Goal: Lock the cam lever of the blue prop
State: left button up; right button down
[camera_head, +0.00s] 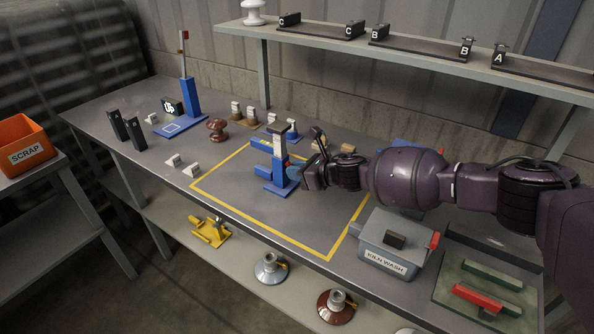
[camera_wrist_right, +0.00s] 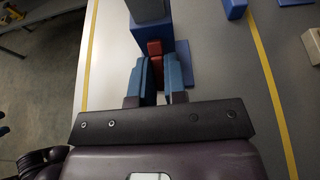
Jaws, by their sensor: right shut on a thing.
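The blue prop (camera_head: 279,150) stands upright inside the yellow outline on the bench, with a grey upper part. In the right wrist view its blue body (camera_wrist_right: 181,52) and grey part (camera_wrist_right: 149,10) are at the top. The red cam lever (camera_wrist_right: 154,48) shows there, running from the prop toward my fingers. My right gripper (camera_head: 294,174) is at the right side of the prop. In the wrist view its two blue-padded fingers (camera_wrist_right: 160,78) are shut on the lever, one on each side. The pads hide part of the lever. My left gripper is not in view.
A yellow outline (camera_head: 218,170) frames clear bench around the prop. The KILN WASH box (camera_head: 393,246) stands front right, beside a green tray (camera_head: 447,290). A brown insulator (camera_head: 217,128) and several small pieces stand to the left. A shelf (camera_head: 400,56) runs along the back.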

jog(key=shift+a+f+b, duration=0.1)
jog(key=shift+f+b, duration=0.2)
jog(key=shift+f, duration=0.1)
jog(key=shift+y, duration=0.3)
jog(key=shift+r+t, duration=0.2)
jog(key=shift+t, duration=0.1)
jog(key=c, duration=1.2)
grip_release()
jog(key=shift+o, duration=0.2)
jog(key=shift+d+r, duration=0.1)
jog(key=shift+d, duration=0.1)
